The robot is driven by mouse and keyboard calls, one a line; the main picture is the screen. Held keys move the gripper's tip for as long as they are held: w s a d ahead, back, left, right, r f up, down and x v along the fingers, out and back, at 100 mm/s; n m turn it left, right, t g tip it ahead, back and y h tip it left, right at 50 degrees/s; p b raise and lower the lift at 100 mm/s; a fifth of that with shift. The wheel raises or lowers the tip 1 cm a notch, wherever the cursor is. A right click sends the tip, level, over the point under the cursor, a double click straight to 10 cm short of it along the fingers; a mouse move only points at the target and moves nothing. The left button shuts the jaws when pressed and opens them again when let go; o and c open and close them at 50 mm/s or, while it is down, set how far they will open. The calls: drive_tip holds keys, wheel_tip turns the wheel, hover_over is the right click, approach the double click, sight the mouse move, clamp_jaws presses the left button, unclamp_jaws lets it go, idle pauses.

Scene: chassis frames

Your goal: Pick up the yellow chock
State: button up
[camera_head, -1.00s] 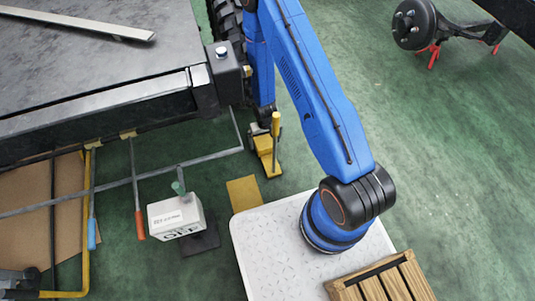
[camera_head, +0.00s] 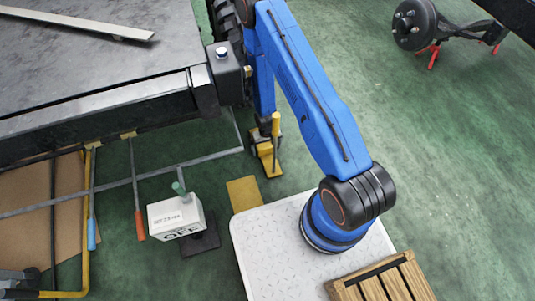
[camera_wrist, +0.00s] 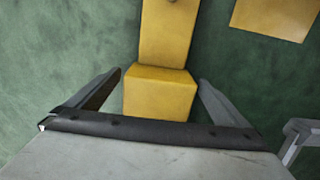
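The yellow chock (camera_wrist: 160,95) is in the middle of the wrist view, a blocky piece with a longer flat part running up the picture. In the head view a yellow piece with an upright yellow post, seemingly the chock (camera_head: 268,160), stands on the green floor below my arm. My gripper (camera_wrist: 160,76) is open, with one finger on each side of the chock. Gaps show between the fingers and the chock, so I see no grip.
A flat yellow square (camera_head: 243,193) lies on the floor near the chock. A dark-topped bench (camera_head: 95,70) with a metal frame is at left. A white box (camera_head: 176,215) stands near a white plate beneath my arm. A wheel hub (camera_head: 414,24) is at top right. Open floor lies right.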

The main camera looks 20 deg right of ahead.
drive_tip(key=c, duration=1.7)
drive_tip(key=shift+r, duration=0.1)
